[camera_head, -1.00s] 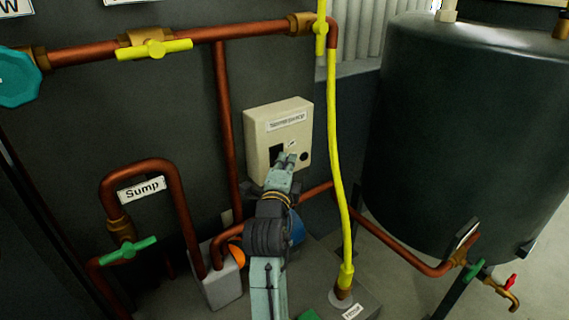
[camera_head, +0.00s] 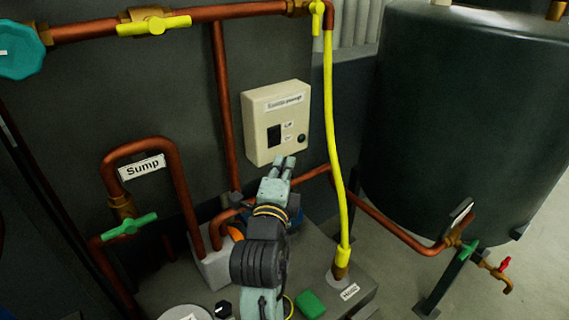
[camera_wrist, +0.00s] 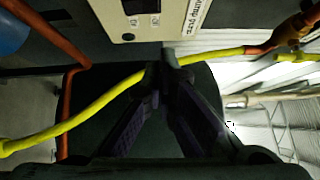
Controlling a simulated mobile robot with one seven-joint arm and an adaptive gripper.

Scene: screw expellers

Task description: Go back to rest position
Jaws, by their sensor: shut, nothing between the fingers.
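My gripper (camera_head: 284,164) is in the middle of the head view, below the cream control box (camera_head: 277,122) and apart from it. Its fingers are shut with nothing between them. The box carries a label, a dark switch and a round black knob, all uncovered. In the wrist view, my gripper (camera_wrist: 163,62) points up the picture with its fingertips together. The box (camera_wrist: 148,18) is at the top edge there, and the yellow hose (camera_wrist: 85,115) runs behind the fingers.
The yellow pipe (camera_head: 334,150) runs down just right of my arm. A copper pipe loop (camera_head: 172,170) with a "Sump" label (camera_head: 142,167) stands at left. A large dark tank (camera_head: 470,120) fills the right. A green block (camera_head: 311,303) lies near my arm.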

